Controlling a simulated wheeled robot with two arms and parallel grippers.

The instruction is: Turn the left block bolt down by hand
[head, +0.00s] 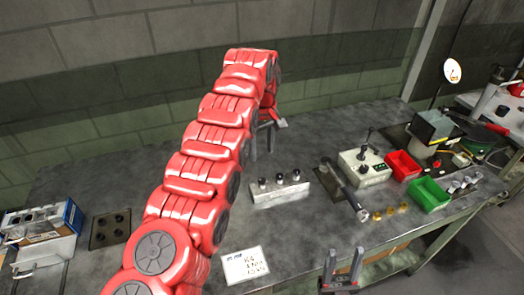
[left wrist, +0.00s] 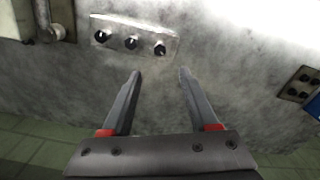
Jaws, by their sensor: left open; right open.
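A pale metal block (head: 281,194) with three dark-topped bolts stands on the grey bench. Its left bolt (head: 262,183) is upright in the head view; in the left wrist view, seen from the wall side, it is the rightmost bolt (left wrist: 160,48). My left gripper (head: 262,148) hangs above the bench behind the block, pointing down. In the left wrist view its fingers (left wrist: 160,73) are apart and empty, with the block beyond the tips. My right gripper (head: 343,268) is open and empty near the bench's front edge.
A lever tool (head: 345,190) and a control box (head: 352,166) stand right of the block. Red (head: 402,166) and green (head: 430,195) bins are further right. A dark plate with holes (head: 110,228) and a note (head: 246,266) lie left and in front.

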